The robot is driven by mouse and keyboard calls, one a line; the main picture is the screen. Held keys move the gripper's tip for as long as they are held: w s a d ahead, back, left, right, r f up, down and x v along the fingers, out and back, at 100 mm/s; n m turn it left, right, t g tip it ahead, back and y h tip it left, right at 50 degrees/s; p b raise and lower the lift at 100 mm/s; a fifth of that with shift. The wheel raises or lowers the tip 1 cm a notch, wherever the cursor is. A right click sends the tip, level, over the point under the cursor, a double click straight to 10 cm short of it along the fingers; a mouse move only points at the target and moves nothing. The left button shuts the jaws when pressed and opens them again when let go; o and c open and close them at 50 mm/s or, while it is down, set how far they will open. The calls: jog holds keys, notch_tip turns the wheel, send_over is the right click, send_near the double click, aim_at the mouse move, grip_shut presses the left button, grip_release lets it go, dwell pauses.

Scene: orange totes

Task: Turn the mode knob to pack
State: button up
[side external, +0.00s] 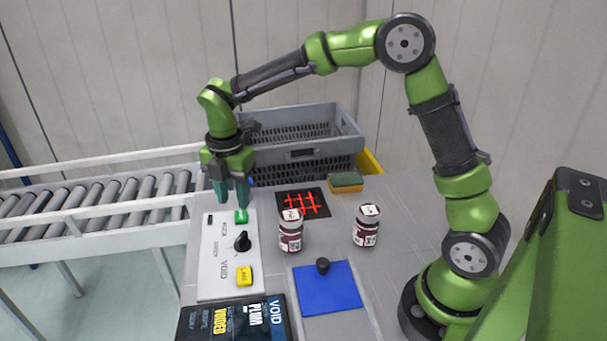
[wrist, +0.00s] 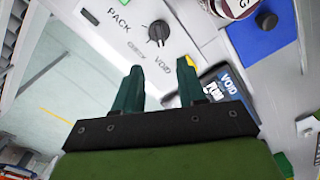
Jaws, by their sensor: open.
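The mode knob (side external: 242,241) is a black dial on a white control panel (side external: 215,283). In the wrist view the knob (wrist: 158,32) has the labels PACK, CHECK and VOID printed beside it. Which label its pointer faces is too small to tell. My gripper (side external: 232,198) is open and empty, pointing down over the far end of the panel, beyond the knob and apart from it. In the wrist view the open fingers (wrist: 160,68) show below the knob, with nothing between them.
The panel also has a green button (side external: 241,216) near my fingers and a yellow button (side external: 244,276). Two jars, (side external: 290,232) and (side external: 366,227), stand to the right.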

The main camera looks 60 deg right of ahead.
aim_at(240, 238)
notch_tip(240, 238, down, 12)
jog(key=shift+r, duration=0.15)
jog(key=shift+c, duration=0.3)
grip_shut()
